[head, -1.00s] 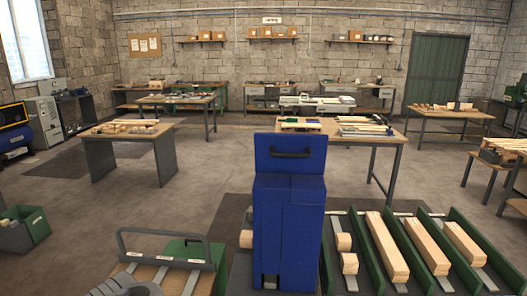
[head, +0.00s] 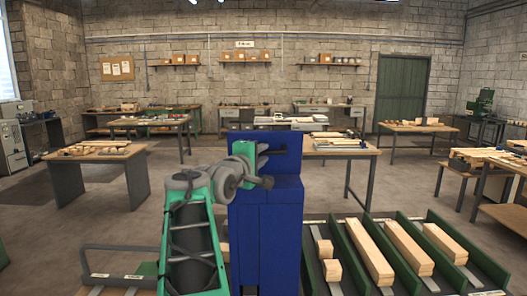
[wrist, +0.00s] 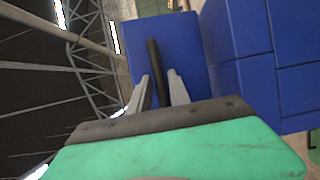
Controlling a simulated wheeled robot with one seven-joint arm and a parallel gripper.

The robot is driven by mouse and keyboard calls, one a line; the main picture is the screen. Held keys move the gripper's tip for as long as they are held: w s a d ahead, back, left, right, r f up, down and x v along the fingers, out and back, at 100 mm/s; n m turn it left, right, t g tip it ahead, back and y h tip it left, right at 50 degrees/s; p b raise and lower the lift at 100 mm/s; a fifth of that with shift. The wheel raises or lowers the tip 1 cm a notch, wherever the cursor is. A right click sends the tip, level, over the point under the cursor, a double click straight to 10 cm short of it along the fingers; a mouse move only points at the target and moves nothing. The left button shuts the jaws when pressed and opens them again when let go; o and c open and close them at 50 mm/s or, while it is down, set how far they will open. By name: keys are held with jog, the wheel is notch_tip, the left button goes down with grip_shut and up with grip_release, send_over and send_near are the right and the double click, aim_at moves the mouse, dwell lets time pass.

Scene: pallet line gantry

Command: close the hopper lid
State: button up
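The blue hopper (head: 265,235) stands in front of me in the head view. Its blue lid (head: 290,165) stands upright at the back of the top, and the lid also shows in the wrist view (wrist: 187,45). A dark bar handle (wrist: 153,60) is on the lid's face. My gripper (head: 268,165) is at the lid's handle, coming from the left. In the wrist view my gripper's (wrist: 159,78) two grey fingers stand on either side of the handle, with a narrow gap at the right finger. In the head view my gripper hides part of the lid and handle.
Green-walled lanes (head: 345,250) with wooden blocks lie right of the hopper. A workbench (head: 345,153) stands behind the hopper. Open floor lies between the hopper and the left table (head: 100,152).

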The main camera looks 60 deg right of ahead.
jog(key=shift+w+d, duration=0.1)
jog(key=shift+d, duration=0.8)
grip_shut()
jog(key=shift+f, duration=0.1)
dwell(0.6)
